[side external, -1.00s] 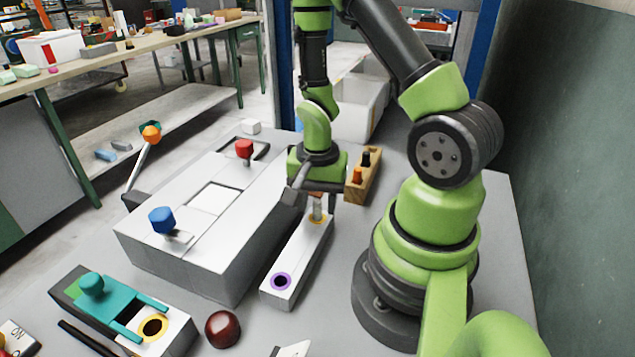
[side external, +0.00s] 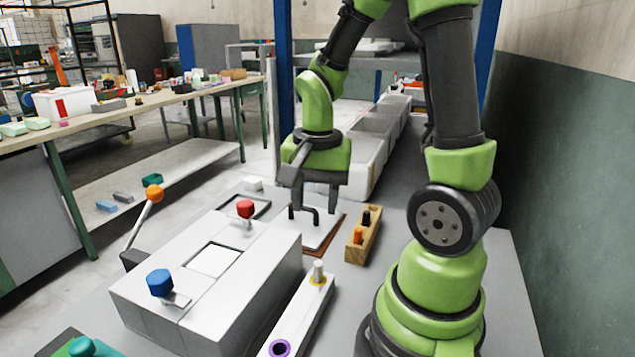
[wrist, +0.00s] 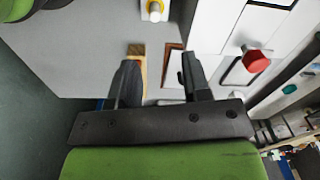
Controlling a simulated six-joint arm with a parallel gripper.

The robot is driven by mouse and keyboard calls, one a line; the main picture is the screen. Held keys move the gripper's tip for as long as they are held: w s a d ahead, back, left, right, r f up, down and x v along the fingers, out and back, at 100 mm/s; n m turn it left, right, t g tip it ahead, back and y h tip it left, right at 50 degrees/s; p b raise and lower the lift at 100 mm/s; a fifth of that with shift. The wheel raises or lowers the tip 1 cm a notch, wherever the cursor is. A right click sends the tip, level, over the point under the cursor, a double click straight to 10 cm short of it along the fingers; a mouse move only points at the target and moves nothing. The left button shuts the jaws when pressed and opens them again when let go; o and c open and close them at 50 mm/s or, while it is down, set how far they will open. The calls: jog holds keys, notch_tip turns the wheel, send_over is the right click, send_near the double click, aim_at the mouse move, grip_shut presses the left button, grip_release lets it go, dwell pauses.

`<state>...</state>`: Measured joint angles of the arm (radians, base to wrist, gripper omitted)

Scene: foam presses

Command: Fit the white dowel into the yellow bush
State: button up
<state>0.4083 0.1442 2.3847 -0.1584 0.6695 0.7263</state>
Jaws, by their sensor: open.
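The white dowel (side external: 318,268) stands upright in the yellow bush (side external: 318,281), at the far end of a long white block (side external: 299,318). Its upper part sticks out above the ring; how deep it sits is hidden. In the wrist view the dowel (wrist: 154,6) and the yellow bush (wrist: 155,17) show at the top edge, beyond my fingertips. My gripper (side external: 315,211) is open and empty, raised above and behind the dowel and apart from it. Its two spread fingers also show in the wrist view (wrist: 160,58).
A large white press (side external: 215,280) with red (side external: 245,208) and blue (side external: 160,281) knobs stands to the left. A wooden rack (side external: 364,238) with orange and black pegs stands right.

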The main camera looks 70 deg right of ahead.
jog(key=s+a+r+n+t+y, duration=0.2)
jog(key=s+a+r+n+t, duration=0.2)
jog(key=a+r+n, duration=0.6)
notch_tip(320, 180, up, 3)
jog(key=n+t, duration=0.1)
jog(key=t, duration=0.1)
jog(key=shift+s+a+f+t, duration=0.15)
jog(key=shift+s+a+t, duration=0.05)
jog(key=shift+a+t, duration=0.2)
